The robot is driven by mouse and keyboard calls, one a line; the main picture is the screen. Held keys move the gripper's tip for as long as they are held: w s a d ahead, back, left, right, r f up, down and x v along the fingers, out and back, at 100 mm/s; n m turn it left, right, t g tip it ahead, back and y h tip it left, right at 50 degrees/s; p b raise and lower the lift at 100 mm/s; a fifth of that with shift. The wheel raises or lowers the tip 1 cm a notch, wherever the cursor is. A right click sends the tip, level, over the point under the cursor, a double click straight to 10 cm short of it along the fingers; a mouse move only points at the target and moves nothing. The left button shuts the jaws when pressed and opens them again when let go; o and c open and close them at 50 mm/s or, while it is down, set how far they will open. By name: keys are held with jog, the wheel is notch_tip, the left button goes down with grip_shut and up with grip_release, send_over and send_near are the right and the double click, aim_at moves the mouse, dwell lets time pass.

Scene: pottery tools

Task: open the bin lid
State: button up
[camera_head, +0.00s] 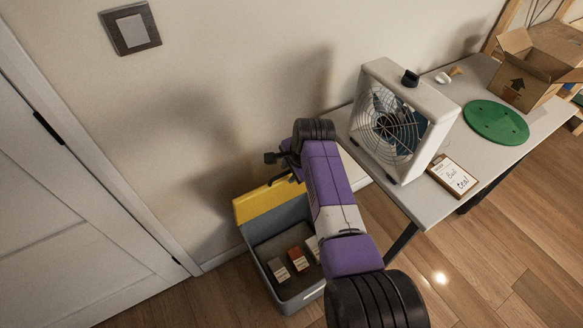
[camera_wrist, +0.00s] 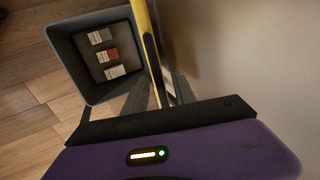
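The grey bin (camera_head: 271,226) stands on the floor against the wall, and its yellow lid (camera_head: 260,204) is raised, leaning up at the wall side. The bin's inside is open to view. In the wrist view the bin (camera_wrist: 66,62) is at the upper left and the lid (camera_wrist: 147,40) shows nearly edge-on. My gripper (camera_wrist: 160,88) has its fingers apart, one on each side of the lid's line; I cannot tell whether they touch it. In the head view my arm partly hides the gripper and the bin's right side.
Three small boxes (camera_head: 298,259) lie in the bin. A door (camera_head: 70,215) is at the left. A table (camera_head: 478,150) at the right bears a fan (camera_head: 395,120), a clipboard (camera_head: 453,176), a green disc (camera_head: 496,122) and a cardboard box (camera_head: 535,68). Wooden floor is clear in front.

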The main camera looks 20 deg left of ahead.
jog(key=p+v, duration=0.1)
jog(key=v, duration=0.6)
jog(key=shift+r, duration=0.2)
dwell(0.4)
